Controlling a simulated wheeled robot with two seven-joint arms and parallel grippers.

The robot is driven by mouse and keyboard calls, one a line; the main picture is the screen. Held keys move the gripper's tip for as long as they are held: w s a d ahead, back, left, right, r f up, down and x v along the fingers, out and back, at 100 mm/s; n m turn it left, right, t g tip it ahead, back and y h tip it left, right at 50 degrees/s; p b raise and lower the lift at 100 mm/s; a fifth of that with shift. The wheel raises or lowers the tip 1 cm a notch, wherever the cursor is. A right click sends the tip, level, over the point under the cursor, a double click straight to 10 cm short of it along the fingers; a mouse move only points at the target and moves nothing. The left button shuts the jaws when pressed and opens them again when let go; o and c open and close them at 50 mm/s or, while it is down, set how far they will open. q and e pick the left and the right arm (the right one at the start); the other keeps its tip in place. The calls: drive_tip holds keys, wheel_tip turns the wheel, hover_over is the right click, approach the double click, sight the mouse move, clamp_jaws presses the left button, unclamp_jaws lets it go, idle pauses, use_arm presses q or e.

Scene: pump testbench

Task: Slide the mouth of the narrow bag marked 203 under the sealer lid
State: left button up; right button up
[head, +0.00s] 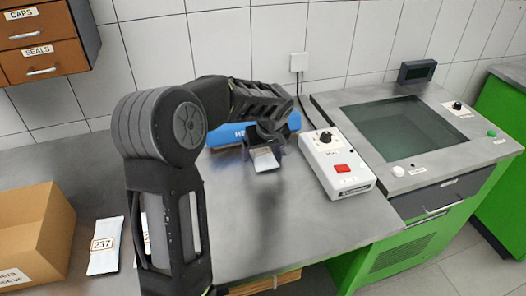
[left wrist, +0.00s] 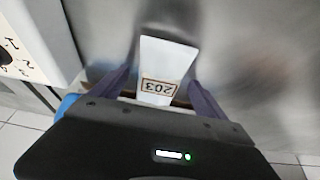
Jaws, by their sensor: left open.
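The narrow white bag marked 203 (left wrist: 170,60) shows in the left wrist view between the two fingers of my left gripper (left wrist: 160,86). The fingers stand apart, with the bag in the gap. In the head view, the near end of this bag (head: 265,162) sticks out below my left gripper (head: 266,140). The blue sealer lid (head: 234,136), with part of its lettering showing, lies just behind the gripper. My arm covers much of the lid. The bag's far end is hidden, so I cannot tell whether its mouth is under the lid. My right gripper is not in view.
A white control box (head: 336,163) with a knob and red switch stands right of the sealer. A bag marked 237 (head: 104,246) lies front left beside a cardboard box (head: 38,230). A dark-windowed bench unit (head: 405,135) is at right. The middle worktop is clear.

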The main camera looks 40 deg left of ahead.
use_arm(q)
drive_tip(key=shift+b+v, duration=0.4)
drive_tip(key=shift+v, duration=3.5)
